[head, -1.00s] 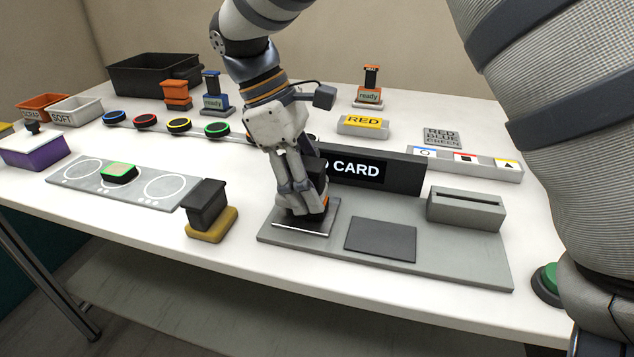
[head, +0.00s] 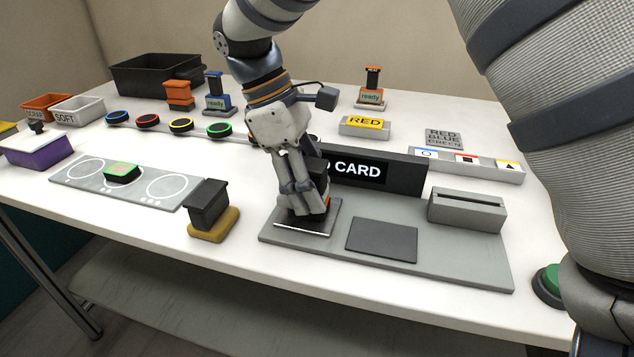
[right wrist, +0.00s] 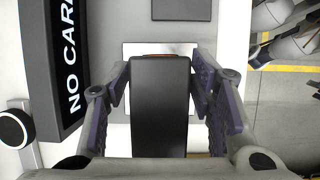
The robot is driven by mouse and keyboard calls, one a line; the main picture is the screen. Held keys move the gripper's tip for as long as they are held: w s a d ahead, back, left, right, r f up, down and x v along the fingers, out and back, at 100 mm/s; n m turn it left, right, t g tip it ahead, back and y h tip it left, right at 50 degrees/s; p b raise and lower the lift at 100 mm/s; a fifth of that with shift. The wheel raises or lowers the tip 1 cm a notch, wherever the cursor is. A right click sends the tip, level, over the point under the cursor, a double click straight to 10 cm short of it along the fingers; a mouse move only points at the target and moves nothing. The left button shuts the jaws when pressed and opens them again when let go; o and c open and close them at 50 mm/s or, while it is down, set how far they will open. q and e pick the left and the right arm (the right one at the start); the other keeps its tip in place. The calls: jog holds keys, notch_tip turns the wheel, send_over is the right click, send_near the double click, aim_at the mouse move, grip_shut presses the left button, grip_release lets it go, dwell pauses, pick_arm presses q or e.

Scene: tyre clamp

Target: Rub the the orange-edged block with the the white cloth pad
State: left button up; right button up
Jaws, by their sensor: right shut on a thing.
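My right gripper (head: 302,206) points down over a square plate on the grey card station. It is shut on a dark block (right wrist: 160,105), which stands upright between the fingers in the right wrist view. A little orange shows at its edge in the head view. A pale square (right wrist: 133,50) shows around its far end in the wrist view; I cannot tell whether this is the white cloth pad or the plate. A green-edged block (head: 122,173) lies on the ringed tray. My left gripper is out of view.
A dark-handled yellow pad (head: 213,222) stands left of the station (head: 455,265). A NO CARD sign (head: 410,173) rises behind the gripper, with a slotted box (head: 466,210) to the right. A green button (head: 549,282) sits at the right edge. Bare table lies along the front.

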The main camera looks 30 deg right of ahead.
aim_at(318, 165)
jog(key=shift+s+d, duration=0.15)
jog(key=shift+s, duration=0.15)
jog(key=shift+d+f, duration=0.1)
jog(key=shift+d, duration=0.05)
jog(key=shift+r, duration=3.65)
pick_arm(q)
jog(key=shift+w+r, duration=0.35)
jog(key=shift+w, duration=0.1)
pick_arm(e)
jog(key=shift+f, duration=0.1)
